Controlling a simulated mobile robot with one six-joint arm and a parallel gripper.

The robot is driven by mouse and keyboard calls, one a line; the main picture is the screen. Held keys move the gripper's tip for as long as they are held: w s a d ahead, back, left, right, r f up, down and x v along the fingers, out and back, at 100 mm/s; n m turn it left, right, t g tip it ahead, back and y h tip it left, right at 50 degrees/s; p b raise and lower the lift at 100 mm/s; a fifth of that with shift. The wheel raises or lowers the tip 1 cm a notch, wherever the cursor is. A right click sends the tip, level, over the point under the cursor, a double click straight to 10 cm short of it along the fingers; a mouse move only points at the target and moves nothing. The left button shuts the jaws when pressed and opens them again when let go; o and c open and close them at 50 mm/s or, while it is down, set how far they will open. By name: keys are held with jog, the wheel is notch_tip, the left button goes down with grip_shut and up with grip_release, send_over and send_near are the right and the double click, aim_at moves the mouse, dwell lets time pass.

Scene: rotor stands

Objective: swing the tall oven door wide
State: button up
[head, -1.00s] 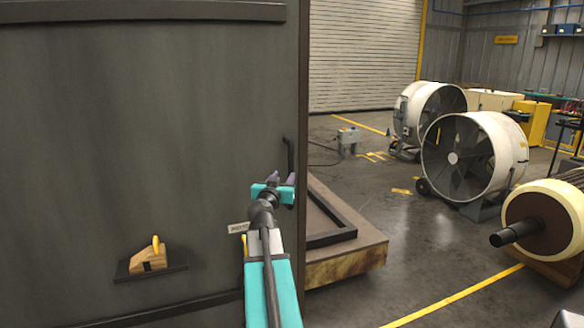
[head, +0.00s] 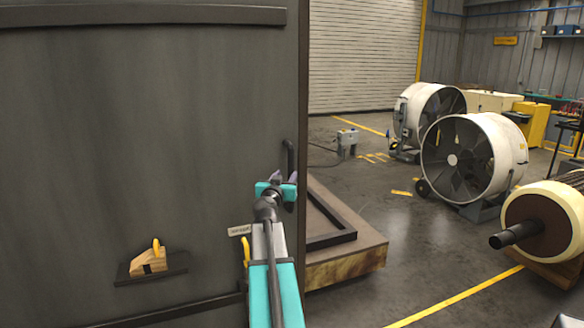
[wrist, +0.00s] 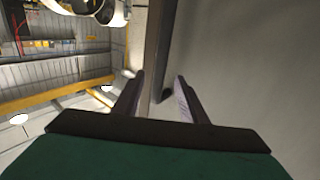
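The tall oven door (head: 150,130) is a dark grey panel filling the left of the head view, and it looks closed. A dark upright bar handle (head: 289,157) sits near its right edge. My gripper (head: 283,180) is at the handle's lower end, in front of the door, and partly hides it. In the wrist view my gripper (wrist: 159,78) has its two fingers apart. A dark bar (wrist: 156,50) runs up between or just beyond them, with the grey door face (wrist: 250,60) to the right. I cannot tell whether the fingers touch the bar.
A wooden block with a yellow part (head: 150,262) sits on a small dark ledge low on the door. A low pallet-like base (head: 350,265) stands right of the door. Large drum fans (head: 470,158) and a rotor (head: 545,220) stand farther right, with open floor between.

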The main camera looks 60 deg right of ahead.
aim_at(291, 169)
jog(key=shift+p+x, duration=1.1)
jog(key=shift+x, duration=3.7)
grip_shut()
